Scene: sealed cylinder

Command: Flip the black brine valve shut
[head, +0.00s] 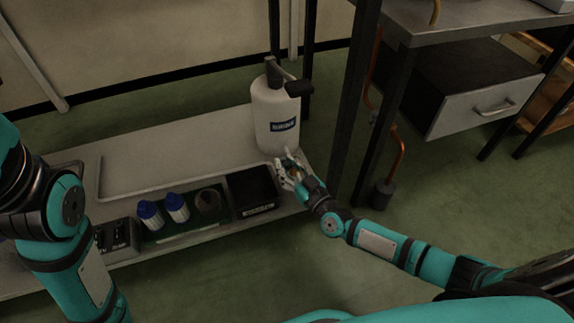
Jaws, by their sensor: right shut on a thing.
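A white cylinder (274,112) with a dark "BRINE" label stands upright at the right end of the low shelf. I cannot tell from this view whether the valve is open or shut. My right gripper (289,170) is low beside the cylinder's foot, well below the valve.
On the low shelf (140,140) are a black box (251,187), two blue-capped white bottles (177,207) and a dark round pot (208,199). A dark table post (352,100) stands right of the cylinder. The shelf's back left is clear.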

